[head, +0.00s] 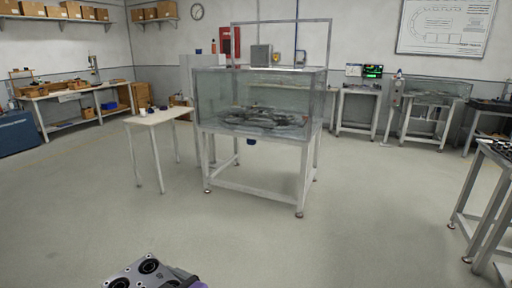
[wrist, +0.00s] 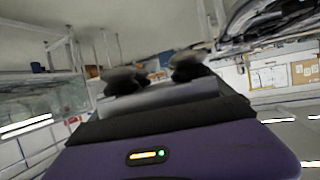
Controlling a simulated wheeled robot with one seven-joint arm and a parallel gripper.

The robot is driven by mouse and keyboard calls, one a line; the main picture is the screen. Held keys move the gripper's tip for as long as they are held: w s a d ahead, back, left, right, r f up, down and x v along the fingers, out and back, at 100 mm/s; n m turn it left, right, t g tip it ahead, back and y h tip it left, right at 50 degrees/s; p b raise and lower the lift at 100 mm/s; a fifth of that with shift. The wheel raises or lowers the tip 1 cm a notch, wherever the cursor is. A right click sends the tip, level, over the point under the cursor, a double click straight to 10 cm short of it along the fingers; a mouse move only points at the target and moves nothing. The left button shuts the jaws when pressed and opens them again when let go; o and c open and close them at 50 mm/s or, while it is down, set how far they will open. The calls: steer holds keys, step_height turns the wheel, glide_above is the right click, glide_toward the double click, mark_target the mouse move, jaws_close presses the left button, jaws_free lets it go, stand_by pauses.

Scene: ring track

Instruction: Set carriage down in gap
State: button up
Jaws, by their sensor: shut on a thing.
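The carriage (head: 138,273), a grey metal plate with black round rollers, shows at the bottom edge of the head view. It is held well in front of the tables. In the wrist view the carriage (wrist: 165,95) is a grey block with two dark rollers standing off its far side. My gripper (wrist: 165,118), a purple body with a black front, is shut on it. Only a sliver of purple shows in the head view. A glass-walled enclosure (head: 218,98) on a metal-legged stand holds dark grey, track-like parts. No gap can be made out.
A small pale table (head: 157,118) stands left of the enclosure. At the right edge is a metal-legged bench (head: 490,205) with dark parts on top. Workbenches (head: 75,92) line the back left wall. Open floor (head: 255,240) lies before the enclosure.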

steer(key=w+d+f+m+t+h, duration=0.2)
steer(key=w+d+f+m+h, duration=0.1)
steer(key=d+f, duration=0.55)
steer(key=w+d+f+m+t+h, duration=0.25)
steer(key=d+f, duration=0.35)
steer(key=d, duration=0.6)
steer(key=s+d+f+m+h, duration=0.2)
steer(key=s+d+f, duration=0.2)
steer(key=d+f, duration=0.3)
steer(key=s+d+f+m+h, duration=0.3)
steer(key=d+f, duration=0.5)
steer(key=d, duration=0.4)
steer(key=shift+s+f+t, duration=0.25)
steer(key=shift+s+t, duration=0.1)
steer(key=shift+s, duration=0.55)
steer(key=shift+a, duration=0.15)
